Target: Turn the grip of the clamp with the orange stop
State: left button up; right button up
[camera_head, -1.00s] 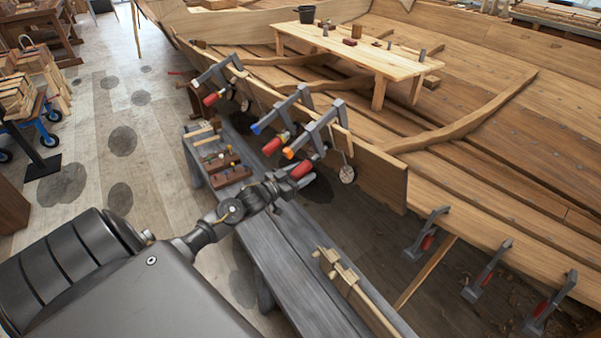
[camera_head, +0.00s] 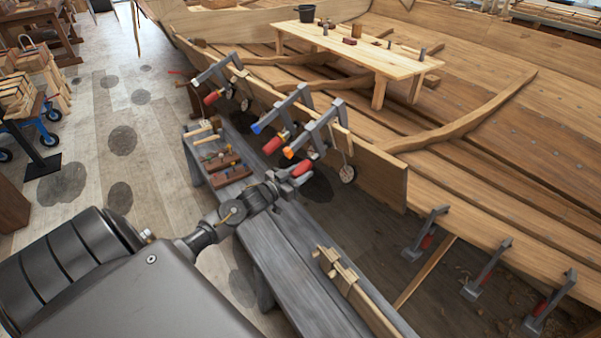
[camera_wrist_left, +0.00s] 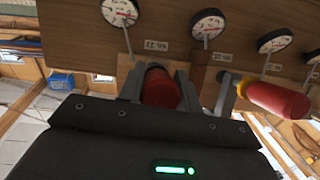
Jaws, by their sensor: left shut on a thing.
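The clamp with the orange stop (camera_head: 289,153) sits on the edge of the hull plank, in the middle of the head view. Its red grip (camera_head: 302,168) points down toward my left gripper (camera_head: 292,182). In the left wrist view the red grip (camera_wrist_left: 160,88) is between the two grey fingers, and my left gripper is shut on it. The fingers hide part of the grip. The clamp with the blue stop (camera_head: 256,128) is just to the left, with its own red grip (camera_head: 273,145). My right gripper is not in view.
Several round dials (camera_wrist_left: 208,24) hang along the plank in the left wrist view. Another red grip (camera_wrist_left: 278,98) is close on the right there. A grey bench (camera_head: 290,270) with wooden tools lies below my left arm. Another clamp (camera_head: 212,80) is farther along the plank.

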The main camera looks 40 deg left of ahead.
pick_arm(q)
jog(key=shift+a+m+y, duration=0.1)
jog(key=shift+m+y, duration=0.9)
jog(key=shift+m, duration=0.2)
jog(key=shift+a+m+t+y+b, duration=0.1)
jog(key=shift+m+t+y+b, duration=0.4)
jog(key=shift+m+y, duration=0.55)
jog(key=shift+r, duration=0.1)
jog(key=o, duration=1)
jog(key=s+b, duration=0.1)
jog(key=s, duration=0.9)
jog(key=shift+s+d+f, duration=0.4)
jog(key=shift+d+f, duration=0.05)
